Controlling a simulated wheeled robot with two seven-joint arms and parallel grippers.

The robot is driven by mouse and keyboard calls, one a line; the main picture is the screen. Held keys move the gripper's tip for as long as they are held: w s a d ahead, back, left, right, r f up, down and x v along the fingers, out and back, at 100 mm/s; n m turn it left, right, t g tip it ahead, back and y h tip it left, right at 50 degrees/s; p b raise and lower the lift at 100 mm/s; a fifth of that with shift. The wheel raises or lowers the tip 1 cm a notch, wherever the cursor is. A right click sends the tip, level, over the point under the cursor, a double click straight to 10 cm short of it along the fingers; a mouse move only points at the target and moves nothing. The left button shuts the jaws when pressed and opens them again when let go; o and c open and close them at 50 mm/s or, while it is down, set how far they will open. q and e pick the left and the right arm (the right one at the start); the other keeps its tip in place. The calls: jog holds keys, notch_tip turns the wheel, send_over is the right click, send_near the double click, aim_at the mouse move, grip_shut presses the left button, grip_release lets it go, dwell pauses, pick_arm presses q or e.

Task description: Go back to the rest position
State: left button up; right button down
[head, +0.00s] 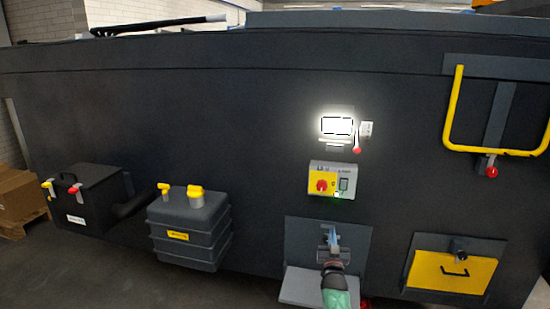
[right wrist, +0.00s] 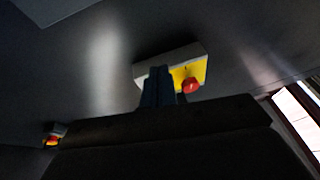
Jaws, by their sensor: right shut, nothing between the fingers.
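My right gripper (head: 331,234) shows at the lower middle of the head view, with its arm rising from the bottom edge. Its fingers are shut with nothing between them. It appears in front of a dark recessed panel (head: 298,240) with a grey flap (head: 305,288) folded down. In the right wrist view the closed fingers (right wrist: 158,76) overlap the control box (right wrist: 187,67) with its yellow face and red knob. That box (head: 331,180) is above the gripper in the head view. I cannot tell the exact distance to the panel. My left gripper is not in view.
A lit screen (head: 337,125) with a red-tipped lever (head: 357,149) sits above the box. A yellow drawer (head: 450,269) and yellow bar (head: 459,110) are on the right. A grey tank (head: 188,232) and black box (head: 88,205) stand left, with floor before them.

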jog(key=s+a+f+n+g+y, duration=0.15)
jog(key=s+a+f+g, duration=0.25)
jog(key=s+f+g, duration=0.4)
jog(key=s+a+f+n+g+y, duration=0.1)
jog(key=s+a+f+g+y, duration=0.2)
jog(key=s+f+g, duration=0.6)
jog(key=s+f, duration=0.5)
jog(key=s, duration=0.9)
jog(key=s+a+f+n+g, duration=0.1)
jog(key=s+f, duration=0.5)
jog(key=s, duration=0.9)
jog(key=s+f+g, duration=0.2)
jog(key=s+f, duration=0.4)
jog(key=s, duration=1)
jog(key=shift+a+f+n+g, duration=0.25)
jog(key=shift+a+n+g, duration=0.05)
jog(key=shift+a+n, duration=0.1)
